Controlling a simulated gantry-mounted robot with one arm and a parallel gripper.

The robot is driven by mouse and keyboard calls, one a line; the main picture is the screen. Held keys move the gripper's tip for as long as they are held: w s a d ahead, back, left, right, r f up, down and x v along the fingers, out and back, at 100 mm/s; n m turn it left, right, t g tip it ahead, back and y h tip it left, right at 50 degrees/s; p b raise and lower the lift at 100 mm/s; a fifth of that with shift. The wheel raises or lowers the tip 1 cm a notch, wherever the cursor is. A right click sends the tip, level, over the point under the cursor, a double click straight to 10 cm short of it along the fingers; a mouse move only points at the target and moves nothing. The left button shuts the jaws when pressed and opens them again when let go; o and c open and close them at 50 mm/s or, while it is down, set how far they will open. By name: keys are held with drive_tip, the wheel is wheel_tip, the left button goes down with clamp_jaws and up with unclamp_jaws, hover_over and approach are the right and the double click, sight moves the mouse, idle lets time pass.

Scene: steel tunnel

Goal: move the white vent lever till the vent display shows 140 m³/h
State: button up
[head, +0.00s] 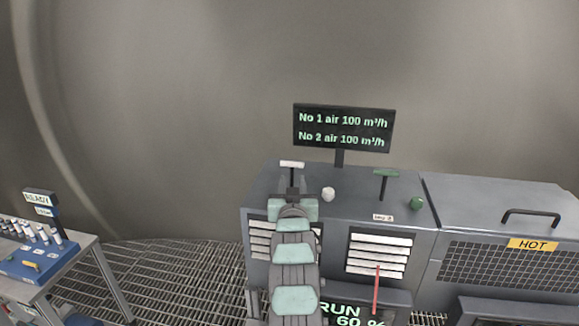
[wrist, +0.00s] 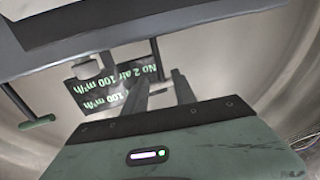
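The white vent lever (head: 292,164) stands on top of the dark cabinet, a pale crossbar on a thin stem. The display (head: 344,128) behind it reads "No 1 air 100 m³/h" and "No 2 air 100 m³/h"; it appears upside down in the wrist view (wrist: 110,82). My gripper (head: 292,184) is at the white lever, just below its crossbar in the head view. In the wrist view my gripper's fingers (wrist: 161,82) are apart, with a dark stem showing near the gap. I cannot tell whether they touch the lever.
A green lever (head: 386,173) stands to the right, with a white knob (head: 328,194) and a green knob (head: 416,203) nearby. A cabinet marked HOT (head: 533,244) adjoins on the right. A workbench (head: 35,290) stands at the far left.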

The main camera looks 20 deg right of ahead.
sight(292, 171)
drive_tip(key=shift+p+x, duration=1.2)
drive_tip(key=shift+x, duration=3.25)
drive_tip(key=shift+f, duration=0.1)
clamp_jaws()
